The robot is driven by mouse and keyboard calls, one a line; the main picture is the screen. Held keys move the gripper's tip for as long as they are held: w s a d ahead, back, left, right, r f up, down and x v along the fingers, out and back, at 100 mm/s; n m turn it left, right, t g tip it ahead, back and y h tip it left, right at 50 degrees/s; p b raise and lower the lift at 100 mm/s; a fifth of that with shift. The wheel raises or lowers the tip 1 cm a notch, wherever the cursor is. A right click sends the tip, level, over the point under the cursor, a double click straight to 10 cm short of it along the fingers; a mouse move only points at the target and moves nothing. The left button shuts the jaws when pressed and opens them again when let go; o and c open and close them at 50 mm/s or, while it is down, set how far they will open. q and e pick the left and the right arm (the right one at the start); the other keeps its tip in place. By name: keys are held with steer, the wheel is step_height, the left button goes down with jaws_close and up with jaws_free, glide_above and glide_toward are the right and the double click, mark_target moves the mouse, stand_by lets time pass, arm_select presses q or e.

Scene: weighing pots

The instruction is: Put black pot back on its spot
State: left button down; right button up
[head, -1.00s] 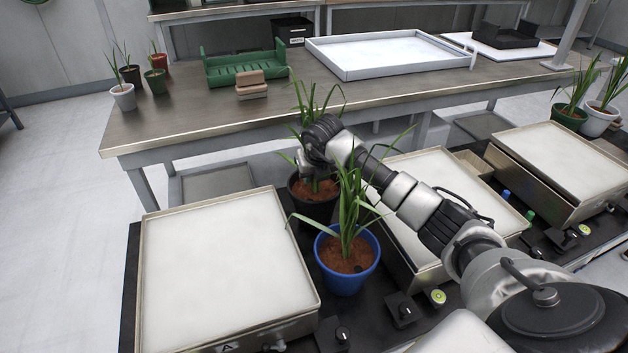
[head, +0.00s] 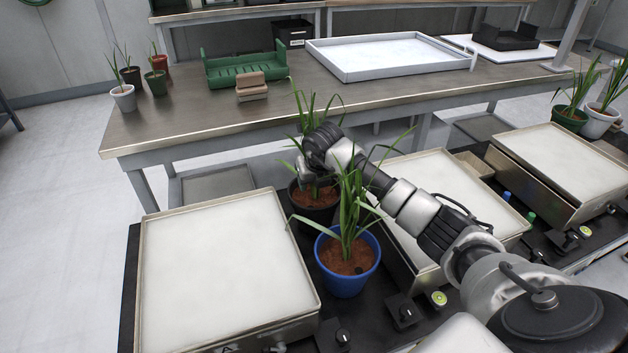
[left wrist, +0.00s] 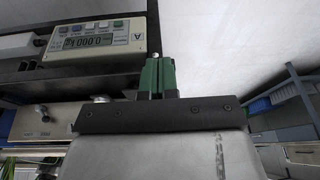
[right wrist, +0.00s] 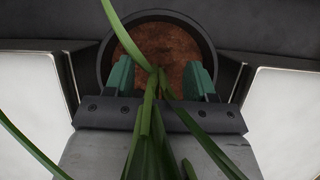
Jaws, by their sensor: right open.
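The black pot (head: 316,214) with brown soil and long green leaves stands upright on the dark bench between two pale scale plates, behind the blue pot (head: 346,282). My right gripper (head: 308,178) is over the black pot, partly hidden by leaves. In the right wrist view the right gripper (right wrist: 161,72) is open, its green fingers apart over the soil of the black pot (right wrist: 214,52), with leaves running between them. I cannot tell whether a finger touches the pot. My left gripper (left wrist: 157,76) is shut and empty in the left wrist view.
A left scale plate (head: 220,265) and a right scale plate (head: 447,195) are bare. Small pots, including a white one (head: 123,98), and a green rack (head: 246,70) stand on the metal table behind. A display (left wrist: 97,40) shows near my left gripper.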

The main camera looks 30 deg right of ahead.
mark_target(319, 205)
steer(key=v, duration=0.2)
steer(key=shift+r+p, duration=0.3)
steer(key=shift+r, duration=0.05)
arm_select(q)
steer(key=p+x, duration=0.1)
steer(key=x, duration=0.5)
arm_select(e)
steer(key=d+v, duration=0.1)
steer(key=v, duration=0.8)
steer(key=shift+s+a, duration=0.3)
steer(key=shift+a, duration=0.25)
